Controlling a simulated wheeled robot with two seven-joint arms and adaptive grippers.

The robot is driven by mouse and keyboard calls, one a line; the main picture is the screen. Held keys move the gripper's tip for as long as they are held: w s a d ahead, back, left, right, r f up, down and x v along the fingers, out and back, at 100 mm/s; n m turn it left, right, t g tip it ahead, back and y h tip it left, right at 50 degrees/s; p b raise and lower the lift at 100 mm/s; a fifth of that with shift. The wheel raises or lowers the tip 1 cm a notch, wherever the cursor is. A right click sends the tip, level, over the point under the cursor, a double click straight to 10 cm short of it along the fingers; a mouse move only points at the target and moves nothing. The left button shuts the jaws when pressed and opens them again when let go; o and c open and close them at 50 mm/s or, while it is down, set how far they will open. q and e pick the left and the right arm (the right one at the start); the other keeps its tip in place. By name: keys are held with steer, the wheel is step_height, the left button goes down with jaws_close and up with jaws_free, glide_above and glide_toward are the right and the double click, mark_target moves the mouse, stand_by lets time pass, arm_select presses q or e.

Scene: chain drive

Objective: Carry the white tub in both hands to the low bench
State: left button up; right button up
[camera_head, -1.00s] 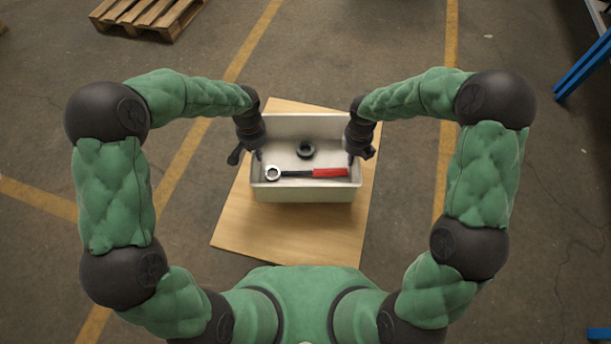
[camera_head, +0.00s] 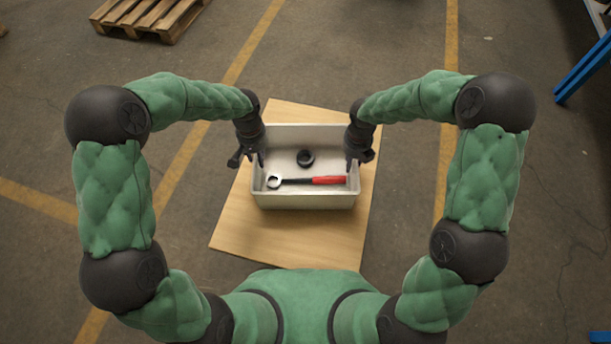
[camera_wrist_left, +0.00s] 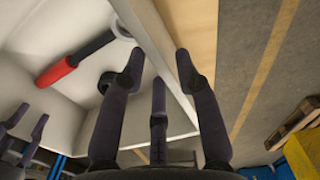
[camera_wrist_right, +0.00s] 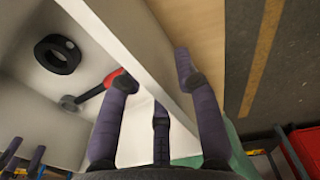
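The white tub (camera_head: 305,202) sits upright over the low wooden bench (camera_head: 290,242), apparently resting on it. A wrench with a red handle (camera_head: 330,180) and a black ring (camera_head: 305,158) lie inside it. My left gripper (camera_head: 248,158) is at the tub's left wall and my right gripper (camera_head: 358,152) at its right wall. In the left wrist view, open fingers (camera_wrist_left: 160,68) straddle the tub's wall (camera_wrist_left: 150,40) with a gap. In the right wrist view, the fingers (camera_wrist_right: 157,72) also stand apart either side of the wall (camera_wrist_right: 110,45).
A wooden pallet (camera_head: 150,14) lies on the floor at the back left. Blue metal framing (camera_head: 583,68) stands at the right edge. Yellow lines mark the floor. The bench top is bare in front of the tub.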

arm_select(q)
step_height(320, 180, up, 12)
arm_select(e)
step_height(320, 180, up, 12)
steer(key=shift+r, duration=0.25)
stand_by(0.8)
stand_by(0.5)
